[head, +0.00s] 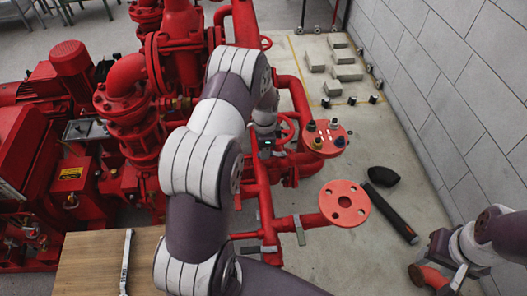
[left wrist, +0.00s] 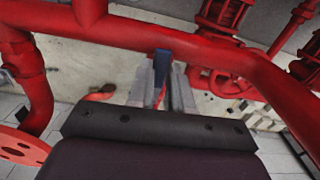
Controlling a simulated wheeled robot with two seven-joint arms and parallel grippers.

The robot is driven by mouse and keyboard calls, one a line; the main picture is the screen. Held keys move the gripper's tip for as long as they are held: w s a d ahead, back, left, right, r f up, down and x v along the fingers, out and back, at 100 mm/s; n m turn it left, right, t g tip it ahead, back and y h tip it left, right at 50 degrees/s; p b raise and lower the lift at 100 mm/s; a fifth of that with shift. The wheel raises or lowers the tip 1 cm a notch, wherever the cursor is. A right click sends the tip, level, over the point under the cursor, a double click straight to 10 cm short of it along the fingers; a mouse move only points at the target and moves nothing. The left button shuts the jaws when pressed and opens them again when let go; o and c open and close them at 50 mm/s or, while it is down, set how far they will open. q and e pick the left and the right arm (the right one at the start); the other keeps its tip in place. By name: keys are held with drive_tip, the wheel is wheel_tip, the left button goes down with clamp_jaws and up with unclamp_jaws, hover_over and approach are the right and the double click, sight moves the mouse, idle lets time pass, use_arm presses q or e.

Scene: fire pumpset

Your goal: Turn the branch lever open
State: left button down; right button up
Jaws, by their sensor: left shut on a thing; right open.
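The branch lever shows as a short blue handle (left wrist: 162,59) in the left wrist view, standing against a red pipe (left wrist: 215,68). My left gripper (left wrist: 162,84) is shut on it, with one grey finger on each side. In the head view my left gripper (head: 267,148) is small and partly hidden by my own arm, beside the red upright pipe (head: 263,180). The lever's angle cannot be told clearly there. My right gripper (head: 440,268) is at the lower right, open, above the floor near an orange-red object (head: 432,279); whether they touch is unclear.
A flange with colored caps (head: 327,139) is right of my left gripper; an open red flange (head: 345,202) is nearer. A black cylinder (head: 392,213) lies on the floor. A wooden table with a wrench (head: 126,262) is lower left. Red pumps fill the left; a block wall bounds the right.

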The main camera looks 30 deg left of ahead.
use_arm(q)
drive_tip(key=shift+a+f+m, duration=0.1)
drive_tip(key=shift+f+m, duration=0.05)
drive_tip(key=shift+m, duration=0.25)
use_arm(e)
drive_tip(key=shift+a+f, duration=0.1)
drive_tip(key=shift+w, duration=0.15)
use_arm(q)
drive_tip(key=c, duration=1.2)
unclamp_jaws()
drive_tip(key=shift+o, duration=0.9)
drive_tip(key=shift+w, duration=0.35)
wheel_tip(320, 180, up, 13)
drive_tip(key=b, duration=0.1)
drive_tip(key=shift+f+b, duration=0.2)
drive_tip(key=shift+b, duration=0.1)
use_arm(e)
drive_tip(key=shift+w+f, duration=0.2)
drive_tip(key=shift+f, duration=0.55)
